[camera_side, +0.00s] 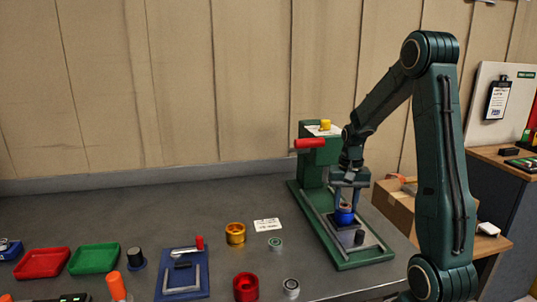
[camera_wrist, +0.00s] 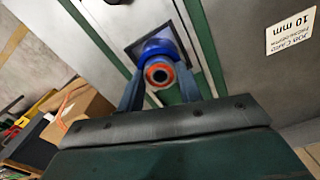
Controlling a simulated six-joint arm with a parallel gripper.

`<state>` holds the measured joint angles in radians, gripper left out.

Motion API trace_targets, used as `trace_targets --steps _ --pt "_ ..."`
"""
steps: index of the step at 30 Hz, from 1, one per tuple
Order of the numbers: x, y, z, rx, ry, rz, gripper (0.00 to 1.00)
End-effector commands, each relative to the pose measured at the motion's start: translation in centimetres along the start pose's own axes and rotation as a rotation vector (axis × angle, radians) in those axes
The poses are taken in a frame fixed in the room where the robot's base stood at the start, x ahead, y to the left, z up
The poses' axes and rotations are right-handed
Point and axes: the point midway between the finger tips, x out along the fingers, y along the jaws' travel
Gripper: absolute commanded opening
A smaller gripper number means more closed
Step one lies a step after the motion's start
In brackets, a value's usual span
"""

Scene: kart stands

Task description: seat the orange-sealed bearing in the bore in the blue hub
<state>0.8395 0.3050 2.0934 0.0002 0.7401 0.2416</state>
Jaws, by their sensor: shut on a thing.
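The blue hub (camera_side: 344,217) stands on the bed of the green press-like fixture, and in the wrist view the hub (camera_wrist: 157,47) shows as a blue ring. The orange-sealed bearing (camera_wrist: 158,75) is between my fingers, with its orange ring around a pale inner ring and dark hole. My gripper (camera_side: 346,204) is shut on the bearing, with one finger on each side. In the side view the bearing is small and partly hidden by the fingers, right at the top of the hub. I cannot tell whether any of it is inside the bore.
The green fixture (camera_side: 346,262) has a red handle (camera_side: 310,143) and a dark cylinder (camera_side: 359,237) near the hub. A gold hub (camera_side: 235,234), a red hub (camera_side: 245,288) and two other bearings lie to the left. Trays and a blue bracketed plate (camera_side: 182,290) stand farther left.

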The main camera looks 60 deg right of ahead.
Motion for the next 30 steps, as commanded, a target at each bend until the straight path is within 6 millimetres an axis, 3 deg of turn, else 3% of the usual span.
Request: trace_targets --steps 24,25,27,30 --pt "1.6 0.1 0.3 0.001 -0.013 0.004 0.11" --pt "1.6 0.1 0.3 0.001 -0.013 0.004 0.39" --pt "1.6 0.1 0.3 0.001 -0.014 0.004 0.53" --pt "1.6 0.1 0.3 0.001 -0.014 0.004 0.54"
